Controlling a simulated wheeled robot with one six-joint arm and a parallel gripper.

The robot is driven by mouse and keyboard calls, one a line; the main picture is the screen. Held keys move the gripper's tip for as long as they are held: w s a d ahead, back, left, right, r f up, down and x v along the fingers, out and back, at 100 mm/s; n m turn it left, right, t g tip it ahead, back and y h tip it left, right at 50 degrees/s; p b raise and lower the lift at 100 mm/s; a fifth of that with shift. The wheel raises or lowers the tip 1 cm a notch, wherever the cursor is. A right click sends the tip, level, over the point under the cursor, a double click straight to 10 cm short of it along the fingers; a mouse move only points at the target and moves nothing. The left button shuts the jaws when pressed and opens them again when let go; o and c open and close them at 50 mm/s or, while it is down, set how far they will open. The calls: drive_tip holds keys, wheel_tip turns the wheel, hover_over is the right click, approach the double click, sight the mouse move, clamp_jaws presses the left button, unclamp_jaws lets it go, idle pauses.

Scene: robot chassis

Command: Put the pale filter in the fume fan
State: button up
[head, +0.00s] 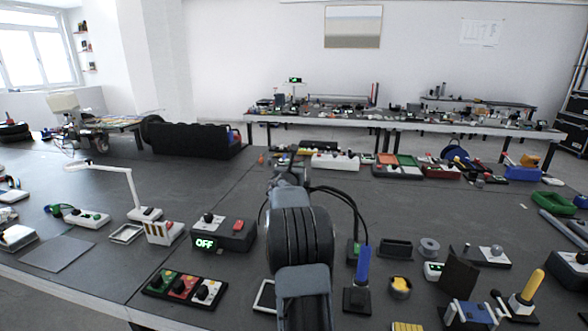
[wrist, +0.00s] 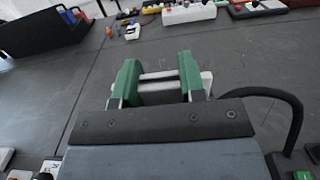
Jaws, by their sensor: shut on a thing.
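In the wrist view, my gripper (wrist: 160,86) has two green fingers, shut on a pale flat piece, which appears to be the pale filter (wrist: 206,79). I cannot tell for certain which of the devices on the table is the fume fan.
A dark control box (head: 222,235) reading OFF stands left of my arm. A three-colour switch panel (head: 184,289) lies in front. A blue-handled lever (head: 360,280) and a yellow-handled lever (head: 527,294) stand to the right. A black bin (head: 188,139) is at the back left. The mid-table is mostly bare.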

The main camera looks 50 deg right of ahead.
drive_tip(key=shift+f+b, duration=0.6)
drive_tip(key=shift+f, duration=0.05)
drive_tip(key=o, duration=1.2)
drive_tip(key=b+v, duration=0.2)
drive_tip(key=v, duration=1.1)
drive_tip(key=shift+s+a, duration=0.2)
drive_tip(key=shift+a, duration=0.15)
